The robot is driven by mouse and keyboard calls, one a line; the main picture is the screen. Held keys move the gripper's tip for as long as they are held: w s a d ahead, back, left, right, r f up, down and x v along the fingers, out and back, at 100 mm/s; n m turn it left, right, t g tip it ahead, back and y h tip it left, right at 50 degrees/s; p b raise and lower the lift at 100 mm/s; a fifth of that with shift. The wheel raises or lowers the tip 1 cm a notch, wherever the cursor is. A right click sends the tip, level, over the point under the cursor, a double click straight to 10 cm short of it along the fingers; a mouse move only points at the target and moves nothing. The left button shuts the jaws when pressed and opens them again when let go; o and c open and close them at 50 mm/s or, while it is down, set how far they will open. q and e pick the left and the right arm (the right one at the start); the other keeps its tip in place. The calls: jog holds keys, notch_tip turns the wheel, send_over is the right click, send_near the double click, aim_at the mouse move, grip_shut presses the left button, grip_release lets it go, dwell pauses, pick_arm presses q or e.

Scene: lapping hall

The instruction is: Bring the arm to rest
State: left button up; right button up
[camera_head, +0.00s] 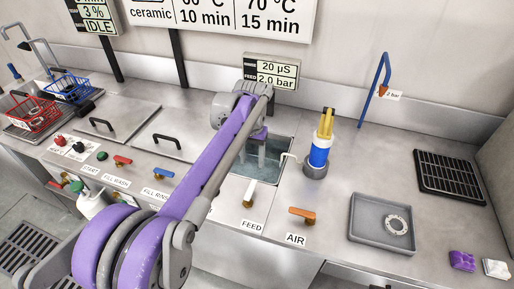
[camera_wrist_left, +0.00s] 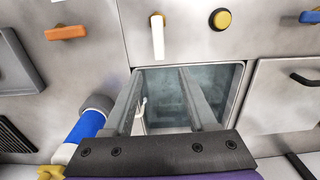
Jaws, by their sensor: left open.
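My left arm (camera_head: 215,165) reaches from the lower front across the counter. Its gripper (camera_head: 256,155) points down over the open water-filled basin (camera_head: 272,168). In the left wrist view the two grey fingers (camera_wrist_left: 162,92) stand apart with nothing between them, and the basin (camera_wrist_left: 218,82) shows below and between them. I cannot tell how far the fingertips are above the water. My right gripper is not in view.
A blue and white cylinder with a yellow top (camera_head: 320,150) stands close right of the basin. Orange air lever (camera_head: 302,214), grey tray with a ring (camera_head: 368,232) and black grate (camera_head: 450,175) lie further right. Red basket (camera_head: 32,116) and blue basket (camera_head: 68,88) are far left.

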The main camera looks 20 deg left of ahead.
pick_arm(q)
jog(key=s+r+t+p, duration=0.2)
jog(key=s+t, duration=0.1)
jog(key=s, duration=1)
jog(key=s+f+t+p, duration=0.1)
jog(key=s+f, duration=0.5)
jog(key=s, duration=0.7)
jog(key=shift+f+t+p, duration=0.15)
jog(key=shift+t+p, duration=0.15)
jog(key=shift+t, duration=0.4)
